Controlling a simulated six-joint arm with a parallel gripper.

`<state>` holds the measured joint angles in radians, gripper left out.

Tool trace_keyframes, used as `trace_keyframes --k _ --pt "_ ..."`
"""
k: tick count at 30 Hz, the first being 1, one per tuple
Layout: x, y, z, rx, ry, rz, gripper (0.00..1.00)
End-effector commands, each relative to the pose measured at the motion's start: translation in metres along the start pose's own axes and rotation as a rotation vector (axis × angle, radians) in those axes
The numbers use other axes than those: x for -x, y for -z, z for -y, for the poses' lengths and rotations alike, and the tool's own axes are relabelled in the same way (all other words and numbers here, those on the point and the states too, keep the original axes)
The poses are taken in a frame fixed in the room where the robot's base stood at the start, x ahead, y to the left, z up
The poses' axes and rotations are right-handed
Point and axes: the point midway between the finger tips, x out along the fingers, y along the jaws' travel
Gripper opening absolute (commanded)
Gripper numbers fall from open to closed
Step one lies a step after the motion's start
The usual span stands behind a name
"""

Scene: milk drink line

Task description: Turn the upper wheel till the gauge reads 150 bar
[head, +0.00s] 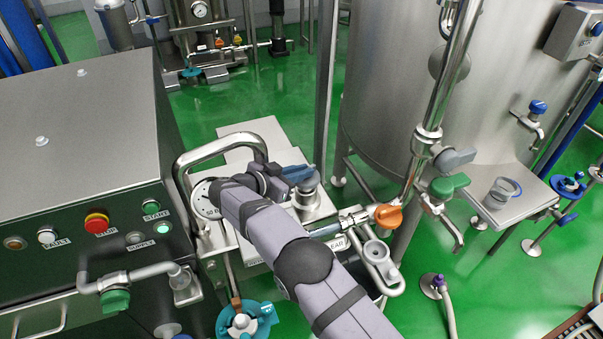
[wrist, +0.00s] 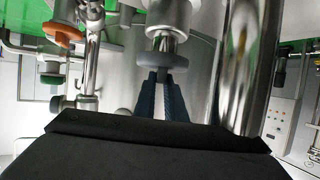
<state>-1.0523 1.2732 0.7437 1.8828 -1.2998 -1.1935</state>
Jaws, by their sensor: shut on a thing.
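The upper wheel (wrist: 138,62) is a grey disc, seen nearly edge-on under a metal stem in the wrist view. My gripper (wrist: 166,78) has its two blue fingers at the rim of this wheel and is shut on it. In the head view, my gripper (head: 300,173) is at the top of the metal block in the middle, and its fingers hide part of the wheel. The round white gauge (head: 205,204) shows left of my arm, partly covered by it. Its needle and reading cannot be made out.
A curved steel pipe (head: 217,146) arches close behind my wrist. An orange handle (head: 388,216) and a green handle (head: 447,187) stand to the right. A teal wheel (head: 264,312) is low in front. A control cabinet (head: 80,125) is left, a large tank (head: 385,90) behind right.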

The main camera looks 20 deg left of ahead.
Motion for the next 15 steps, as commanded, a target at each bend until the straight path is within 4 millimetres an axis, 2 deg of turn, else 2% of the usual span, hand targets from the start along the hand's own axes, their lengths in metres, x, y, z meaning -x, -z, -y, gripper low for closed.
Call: trace_keyframes --k 2,3,5,15 --pt "0.0005 0.0039 0.0010 -0.004 0.003 -0.004 0.00" --pt "0.0006 0.0039 0.0010 -0.004 0.003 -0.004 0.15" --pt "0.0006 0.0035 0.0010 -0.004 0.003 -0.003 0.29" --pt "0.0007 0.0019 0.0006 -0.002 0.002 -0.001 0.29"
